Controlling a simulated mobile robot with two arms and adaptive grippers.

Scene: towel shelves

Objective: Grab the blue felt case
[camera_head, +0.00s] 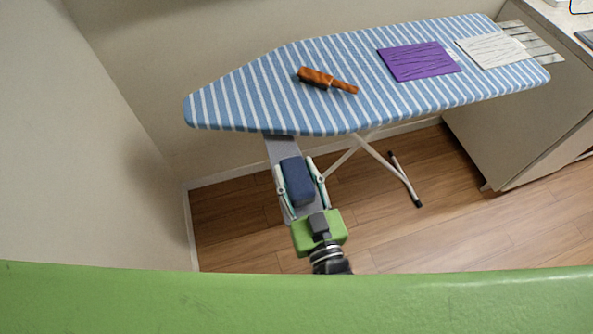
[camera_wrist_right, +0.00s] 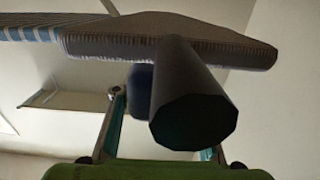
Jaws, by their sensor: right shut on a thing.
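The blue felt case (camera_head: 296,184) is a small dark blue block. My right gripper (camera_head: 294,166) is shut on it, with one finger along each side, in front of the ironing board's near edge. In the right wrist view, part of the blue case (camera_wrist_right: 139,88) shows between the fingers, and a dark cylinder in front hides the rest. My left gripper is not in view.
The striped ironing board (camera_head: 230,95) carries a brown wooden-looking brush (camera_head: 327,80), a purple cloth (camera_head: 418,62) and a white cloth (camera_head: 491,49). A grey strip (camera_head: 281,150) lies below its near edge. A cabinet (camera_head: 510,125) stands right; the wall is left.

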